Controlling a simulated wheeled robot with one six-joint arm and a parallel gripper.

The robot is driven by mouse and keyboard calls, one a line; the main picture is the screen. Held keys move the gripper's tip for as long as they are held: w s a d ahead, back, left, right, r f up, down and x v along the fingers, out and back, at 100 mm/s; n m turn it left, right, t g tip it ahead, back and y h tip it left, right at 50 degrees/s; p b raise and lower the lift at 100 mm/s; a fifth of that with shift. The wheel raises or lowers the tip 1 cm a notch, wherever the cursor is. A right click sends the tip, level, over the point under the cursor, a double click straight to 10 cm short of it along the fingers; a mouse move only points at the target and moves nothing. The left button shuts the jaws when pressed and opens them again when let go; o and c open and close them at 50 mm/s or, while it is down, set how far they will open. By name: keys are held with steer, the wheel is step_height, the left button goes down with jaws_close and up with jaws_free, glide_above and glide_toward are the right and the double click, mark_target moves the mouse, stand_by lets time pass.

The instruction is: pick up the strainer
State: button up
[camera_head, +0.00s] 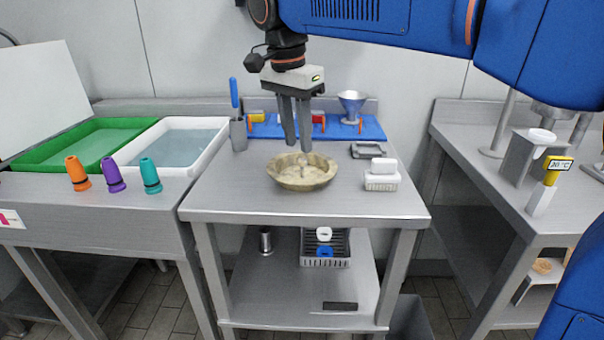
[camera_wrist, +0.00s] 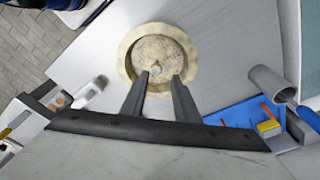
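No thing is plainly marked as the strainer, and I cannot tell which one it is. A round, speckled beige bowl (camera_head: 303,182) with a small raised knob inside sits on the steel table; it also shows in the wrist view (camera_wrist: 126,58). A silver cone-shaped vessel (camera_head: 351,100) stands at the back, on the blue mat. My gripper (camera_head: 299,148) points down over the bowl, its fingers apart with nothing between them. In the wrist view my fingertips (camera_wrist: 160,75) overlap the bowl's interior, on either side of the knob. Contact cannot be made out.
A grey cup (camera_head: 238,134) with a blue-handled tool stands left of the blue mat (camera_head: 270,128). White blocks (camera_head: 382,181) and a grey tray (camera_head: 367,151) lie to the right. Coloured cones (camera_head: 113,174) and green and white basins are on the left counter. The table's front is clear.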

mark_target(301, 160)
steer(key=shift+s+d+f, duration=0.1)
steer(key=shift+d+f, duration=0.1)
steer(key=shift+f, duration=1.25)
steer(key=shift+s+d+f, duration=0.1)
steer(key=shift+d+f, duration=0.1)
steer(key=shift+f, duration=1.2)
jaws_close()
